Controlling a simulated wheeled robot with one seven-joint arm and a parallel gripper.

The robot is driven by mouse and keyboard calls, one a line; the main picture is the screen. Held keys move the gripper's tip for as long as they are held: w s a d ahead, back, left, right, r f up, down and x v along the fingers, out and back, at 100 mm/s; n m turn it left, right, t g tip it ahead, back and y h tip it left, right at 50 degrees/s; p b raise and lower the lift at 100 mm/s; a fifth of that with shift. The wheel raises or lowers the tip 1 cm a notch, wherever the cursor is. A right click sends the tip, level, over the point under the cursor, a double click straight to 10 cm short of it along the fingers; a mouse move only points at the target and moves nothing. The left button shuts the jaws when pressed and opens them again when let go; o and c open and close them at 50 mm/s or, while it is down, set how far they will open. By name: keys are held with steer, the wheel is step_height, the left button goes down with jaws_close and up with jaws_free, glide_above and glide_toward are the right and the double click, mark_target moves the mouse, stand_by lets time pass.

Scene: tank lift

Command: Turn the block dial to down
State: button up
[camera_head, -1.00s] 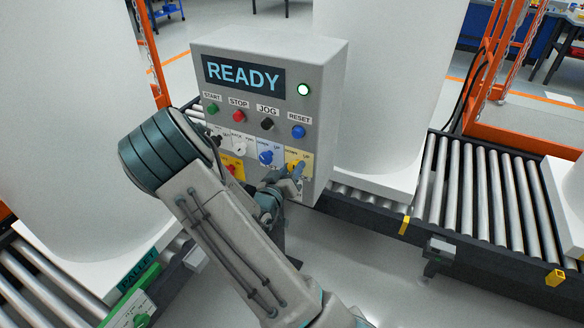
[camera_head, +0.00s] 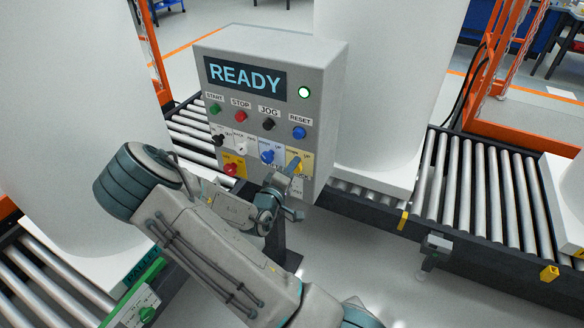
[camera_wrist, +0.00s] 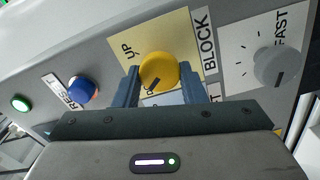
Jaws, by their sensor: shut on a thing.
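The block dial is a round yellow knob (camera_wrist: 158,66) on a pale yellow plate, with "BLOCK" beside it and "UP" at the plate's left in the wrist view. The dark mark on the knob points to the picture's lower left. The lettering on the side nearest my gripper is mostly hidden. My gripper (camera_wrist: 160,77) has one blue finger on each side of the knob and is shut on it. In the head view the dial (camera_head: 296,161) is partly covered by my gripper (camera_head: 289,179).
The grey control box (camera_head: 327,100) has a "READY" screen (camera_head: 245,78), a lit green lamp (camera_head: 304,92) and several buttons. A blue knob (camera_head: 266,157) is left of the dial. A grey knob (camera_wrist: 277,67) and blue reset button (camera_wrist: 84,90) flank it in the wrist view. Roller conveyors (camera_head: 480,190) run behind.

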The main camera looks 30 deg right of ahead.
steer(key=shift+n, duration=0.3)
steer(key=o, duration=1)
steer(key=b+v, duration=0.2)
steer(key=v, duration=1.2)
